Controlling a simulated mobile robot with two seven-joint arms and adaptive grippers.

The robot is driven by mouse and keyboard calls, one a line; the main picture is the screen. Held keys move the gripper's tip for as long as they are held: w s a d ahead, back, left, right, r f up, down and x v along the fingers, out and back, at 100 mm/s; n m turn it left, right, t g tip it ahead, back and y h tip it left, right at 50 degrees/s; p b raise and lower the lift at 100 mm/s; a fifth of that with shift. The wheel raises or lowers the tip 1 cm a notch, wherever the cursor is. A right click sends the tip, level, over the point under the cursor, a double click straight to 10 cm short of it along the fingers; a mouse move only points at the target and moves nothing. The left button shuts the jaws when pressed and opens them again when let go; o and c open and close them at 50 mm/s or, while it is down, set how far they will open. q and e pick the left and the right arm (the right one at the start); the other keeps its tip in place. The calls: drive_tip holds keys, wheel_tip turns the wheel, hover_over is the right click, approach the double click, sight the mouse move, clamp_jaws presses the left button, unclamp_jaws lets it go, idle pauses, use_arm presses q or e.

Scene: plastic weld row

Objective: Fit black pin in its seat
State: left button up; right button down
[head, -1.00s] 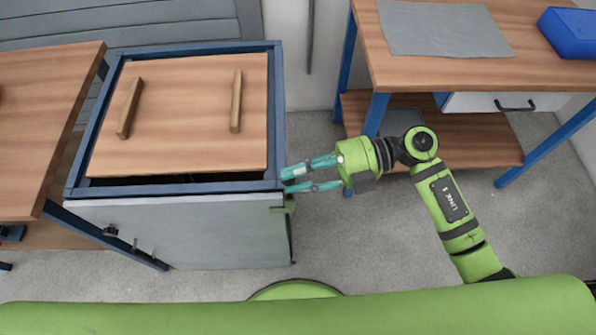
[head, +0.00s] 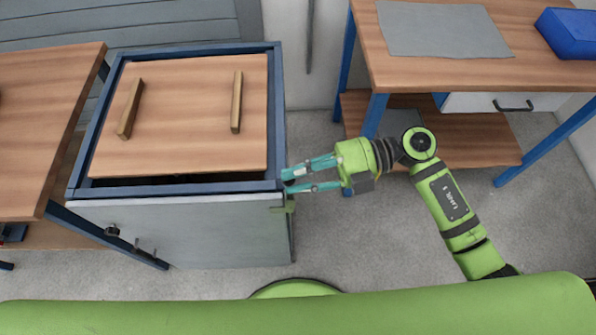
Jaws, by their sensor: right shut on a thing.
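My right gripper (head: 288,182) reaches in from the right with its teal fingers at the right front corner of the grey cabinet (head: 190,236). It is shut on a small dark piece at the fingertips, which I take for the black pin (head: 290,184); little of it shows. My left gripper is not in view.
The cabinet has a blue frame (head: 180,188) and a wooden panel (head: 183,115) with two wooden bars. A workbench (head: 430,74) with a grey mat and blue bin stands at right. The floor between is clear.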

drive_tip(key=shift+f, duration=0.2)
idle(0.5)
drive_tip(key=shift+f+b, duration=0.5)
drive_tip(key=shift+f, duration=0.4)
drive_tip(key=shift+p, duration=0.3)
drive_tip(key=shift+f, duration=0.25)
drive_tip(key=shift+f+b, duration=0.65)
drive_tip(key=shift+f, duration=0.1)
idle(0.8)
